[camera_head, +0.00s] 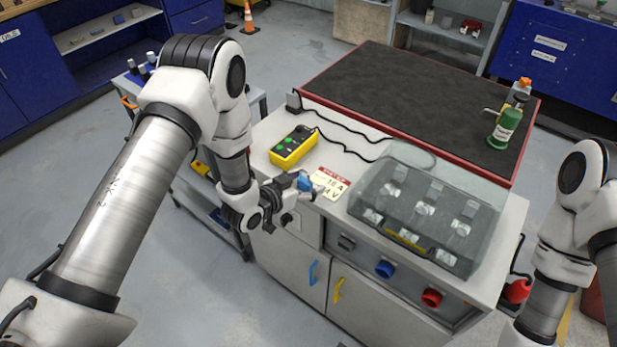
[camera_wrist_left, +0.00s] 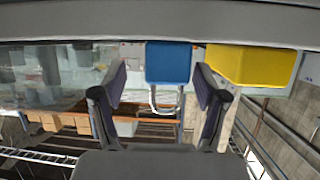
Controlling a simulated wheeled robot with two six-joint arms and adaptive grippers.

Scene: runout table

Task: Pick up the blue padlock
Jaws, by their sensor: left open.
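The blue padlock (camera_head: 304,181) is a small blue patch at the front left edge of the white cabinet top, partly hidden by my left gripper (camera_head: 298,187). In the left wrist view the blue padlock (camera_wrist_left: 168,62) shows its square body and a pale shackle. It lies ahead of and between the two spread fingers of my left gripper (camera_wrist_left: 160,85), with a gap visible to the left finger. The left gripper is open. My right arm stands at the right edge of the head view, and its gripper is out of sight.
A yellow button box (camera_head: 293,147) and a printed card (camera_head: 329,184) lie close to the left gripper. A clear cover (camera_head: 428,208) takes up the cabinet's right side. A green bottle (camera_head: 505,127) stands on the dark mat (camera_head: 410,90).

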